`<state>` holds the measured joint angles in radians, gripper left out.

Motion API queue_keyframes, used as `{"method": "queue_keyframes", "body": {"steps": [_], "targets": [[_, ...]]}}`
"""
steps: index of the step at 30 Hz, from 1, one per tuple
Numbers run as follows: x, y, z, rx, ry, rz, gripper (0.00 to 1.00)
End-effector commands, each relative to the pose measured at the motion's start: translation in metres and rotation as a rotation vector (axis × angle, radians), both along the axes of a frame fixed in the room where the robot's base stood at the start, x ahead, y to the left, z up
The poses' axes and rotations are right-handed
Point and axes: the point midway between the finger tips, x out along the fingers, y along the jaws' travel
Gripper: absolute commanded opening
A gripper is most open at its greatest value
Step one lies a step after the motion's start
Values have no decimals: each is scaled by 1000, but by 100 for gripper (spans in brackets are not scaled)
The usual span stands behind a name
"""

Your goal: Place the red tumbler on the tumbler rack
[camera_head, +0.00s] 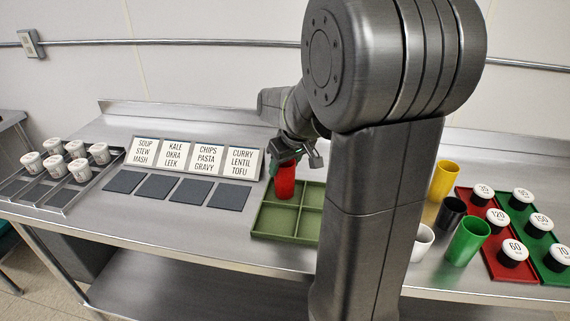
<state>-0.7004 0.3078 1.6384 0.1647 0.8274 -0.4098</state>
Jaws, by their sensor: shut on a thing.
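The red tumbler (285,183) stands upright at the far left compartment of the green divided rack (275,236). My gripper (287,163) is above it, shut on its upper part. I cannot tell whether the tumbler's base touches the rack floor. My arm hides the right part of the rack.
A yellow tumbler (443,181), a black one (450,213), a green one (467,241) and a white one (421,243) stand right of my arm. Further right are red (500,263) and green (546,266) trays with numbered jars. Left are labelled cards (187,157) and dark mats (193,192).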

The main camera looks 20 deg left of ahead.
Motion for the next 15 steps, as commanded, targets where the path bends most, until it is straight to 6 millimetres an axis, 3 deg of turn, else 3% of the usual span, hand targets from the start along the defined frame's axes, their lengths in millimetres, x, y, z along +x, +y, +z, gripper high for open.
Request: {"method": "queue_keyframes", "body": {"steps": [6,7,9,10,15], "targets": [[0,0,-4,0,0,0,17],[0,0,-3,0,0,0,56],[0,0,-2,0,0,0,69],[0,0,-2,0,0,0,74],[0,0,-2,0,0,0,74]]}}
